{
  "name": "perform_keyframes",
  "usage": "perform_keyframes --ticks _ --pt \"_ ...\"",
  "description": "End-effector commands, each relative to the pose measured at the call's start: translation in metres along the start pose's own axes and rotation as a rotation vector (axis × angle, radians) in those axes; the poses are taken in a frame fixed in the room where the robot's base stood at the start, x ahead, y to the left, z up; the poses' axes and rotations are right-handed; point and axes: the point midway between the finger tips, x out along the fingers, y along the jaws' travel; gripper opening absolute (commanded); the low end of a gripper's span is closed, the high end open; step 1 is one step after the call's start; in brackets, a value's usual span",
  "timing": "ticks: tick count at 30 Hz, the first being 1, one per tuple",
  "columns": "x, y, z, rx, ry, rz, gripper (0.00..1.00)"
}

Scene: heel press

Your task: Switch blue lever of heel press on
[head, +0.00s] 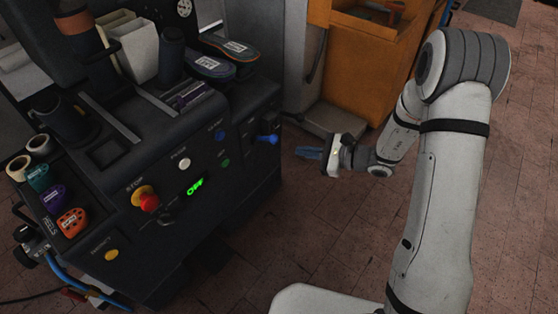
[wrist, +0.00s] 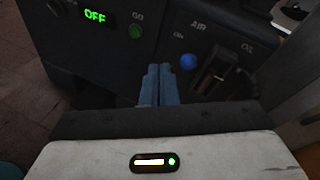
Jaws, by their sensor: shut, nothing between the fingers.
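The blue lever (head: 267,138) sticks out from the right end of the dark press's front panel. In the wrist view its round blue knob (wrist: 188,62) shows under the "AIR" label, beside a slotted plate. The knob appears toward the left of that plate, but the lever's exact setting is hard to tell. My gripper (head: 308,153) is to the right of the lever, with a visible gap between them. Its blue fingers (wrist: 160,85) are shut and empty, pointing at the panel, just left of and below the knob in the wrist view.
The panel has a green GO button (wrist: 134,31), a green OFF display (head: 196,186), a red stop knob (head: 148,200) and a yellow button (head: 111,256). An orange cabinet (head: 365,55) stands behind my gripper. Brick floor (head: 310,225) is open in front of the press.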

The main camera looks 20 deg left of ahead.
Motion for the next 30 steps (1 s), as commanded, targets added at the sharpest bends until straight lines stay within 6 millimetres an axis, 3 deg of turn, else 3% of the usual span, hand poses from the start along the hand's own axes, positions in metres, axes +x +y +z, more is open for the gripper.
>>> perform_keyframes --ticks 1,3,6,9,14,28,30 --pt "0.013 0.004 -0.041 0.054 -0.007 -0.05 0.0" --pt "0.021 0.002 -0.071 0.109 -0.012 -0.117 0.0" --pt "0.028 0.0 -0.102 0.165 -0.013 -0.189 0.0" --pt "0.031 -0.001 -0.119 0.194 -0.012 -0.231 0.0" --pt "0.041 -0.005 -0.126 0.204 -0.012 -0.25 0.0" --pt "0.133 -0.026 -0.128 0.202 -0.013 -0.248 0.0" --pt "0.131 -0.031 -0.114 0.201 -0.012 -0.251 0.0"
